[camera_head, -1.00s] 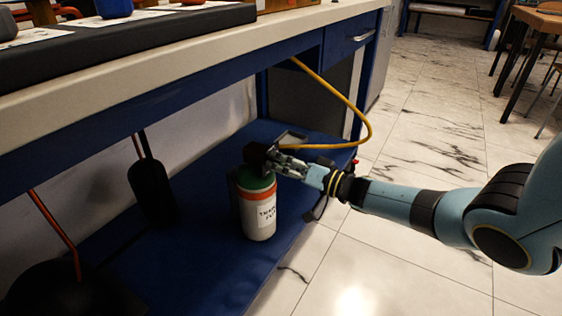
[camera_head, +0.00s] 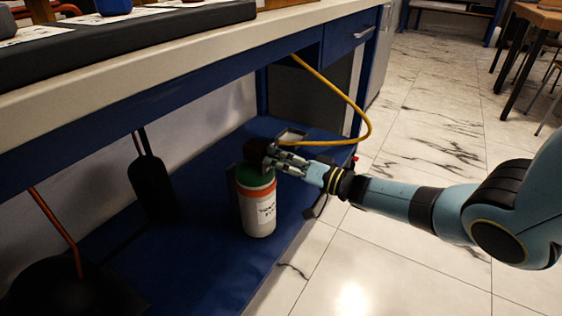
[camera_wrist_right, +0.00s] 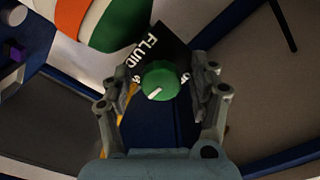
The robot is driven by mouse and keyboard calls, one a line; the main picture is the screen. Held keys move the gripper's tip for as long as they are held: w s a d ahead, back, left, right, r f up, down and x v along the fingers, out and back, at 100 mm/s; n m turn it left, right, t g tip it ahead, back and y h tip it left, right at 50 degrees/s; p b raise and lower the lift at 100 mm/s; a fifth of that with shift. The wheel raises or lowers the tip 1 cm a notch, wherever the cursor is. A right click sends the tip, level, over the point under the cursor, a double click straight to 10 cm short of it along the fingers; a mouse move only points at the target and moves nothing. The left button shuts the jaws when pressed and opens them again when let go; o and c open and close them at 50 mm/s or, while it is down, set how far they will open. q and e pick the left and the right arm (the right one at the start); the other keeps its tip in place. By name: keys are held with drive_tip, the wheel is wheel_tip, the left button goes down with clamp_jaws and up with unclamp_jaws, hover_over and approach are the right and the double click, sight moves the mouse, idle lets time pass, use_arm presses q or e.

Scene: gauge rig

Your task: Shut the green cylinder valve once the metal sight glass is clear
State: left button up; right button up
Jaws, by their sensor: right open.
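The cylinder (camera_head: 259,212) stands upright on the blue lower shelf, white with an orange band, a green top and a printed label. Its white, orange and green body also shows at the top left of the right wrist view (camera_wrist_right: 72,14). The green valve knob (camera_wrist_right: 160,80), with a white pointer mark, sits in front of a black plate reading "FLUID". My right gripper (camera_head: 272,158) is at the cylinder's top. In the right wrist view its open fingers (camera_wrist_right: 153,88) appear on either side of the knob; contact cannot be told. I cannot make out the sight glass. My left gripper is out of view.
The bench top (camera_head: 160,55) overhangs the shelf (camera_head: 195,255). A yellow hose (camera_head: 350,98) loops down behind my right gripper. A dark bottle-like object (camera_head: 152,188) stands left of the cylinder. Open marble floor (camera_head: 430,130) lies to the right.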

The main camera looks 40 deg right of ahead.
drive_tip(key=v, duration=1.2)
